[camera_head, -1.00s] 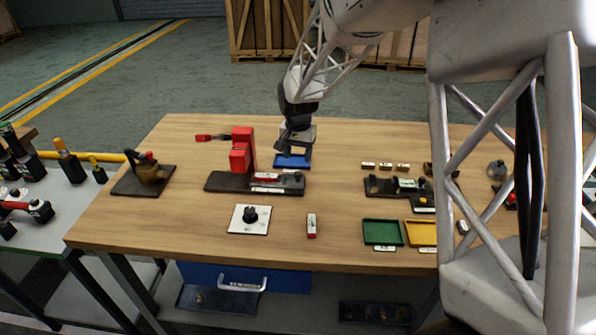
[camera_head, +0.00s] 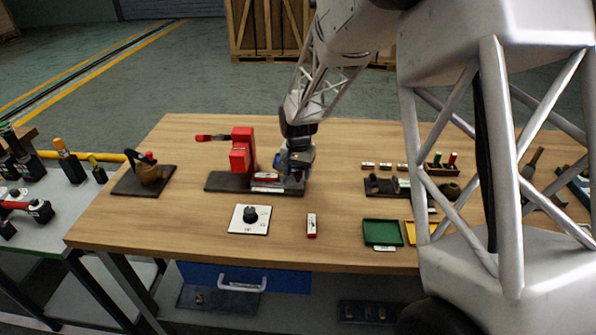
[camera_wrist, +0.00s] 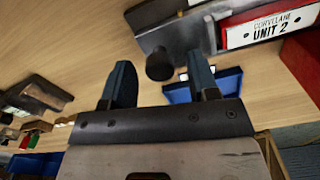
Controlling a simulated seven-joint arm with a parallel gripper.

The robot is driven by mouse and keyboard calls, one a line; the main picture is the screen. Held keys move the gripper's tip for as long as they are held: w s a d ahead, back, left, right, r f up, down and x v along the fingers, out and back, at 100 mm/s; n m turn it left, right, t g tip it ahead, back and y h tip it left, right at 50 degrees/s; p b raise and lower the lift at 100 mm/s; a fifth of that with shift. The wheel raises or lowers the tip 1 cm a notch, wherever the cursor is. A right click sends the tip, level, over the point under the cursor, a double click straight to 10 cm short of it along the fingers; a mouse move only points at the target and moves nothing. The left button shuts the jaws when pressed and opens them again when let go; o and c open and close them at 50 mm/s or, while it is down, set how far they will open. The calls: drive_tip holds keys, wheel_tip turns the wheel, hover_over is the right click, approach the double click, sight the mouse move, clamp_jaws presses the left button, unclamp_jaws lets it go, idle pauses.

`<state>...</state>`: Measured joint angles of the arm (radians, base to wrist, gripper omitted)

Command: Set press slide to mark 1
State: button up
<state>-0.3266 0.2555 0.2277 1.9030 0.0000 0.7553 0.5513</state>
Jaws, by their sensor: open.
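The red press (camera_head: 242,152) stands on a dark base (camera_head: 222,182) at the left middle of the table. A white-and-red label plate sits on the base; in the wrist view this plate (camera_wrist: 270,27) reads "CORVELANE UNIT 2". My gripper (camera_head: 284,166) is over the right end of the base. In the wrist view my gripper (camera_wrist: 159,64) is open, its two fingers spread to either side of a black round knob (camera_wrist: 160,66) at the end of the grey slide part (camera_wrist: 185,38). I cannot tell whether the fingers touch the knob. No slide mark is readable.
A blue tray (camera_wrist: 212,82) lies close behind the base. A white plate with a black dial (camera_head: 250,215) and a small red-and-white block (camera_head: 311,225) lie in front. A green tray (camera_head: 382,233) is to the right.

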clamp_jaws()
drive_tip(key=shift+a, duration=0.15)
drive_tip(key=a, duration=0.5)
drive_tip(key=shift+a, duration=0.35)
unclamp_jaws()
drive_tip(key=shift+r, duration=0.1)
wheel_tip(320, 180, up, 8)
idle(0.6)
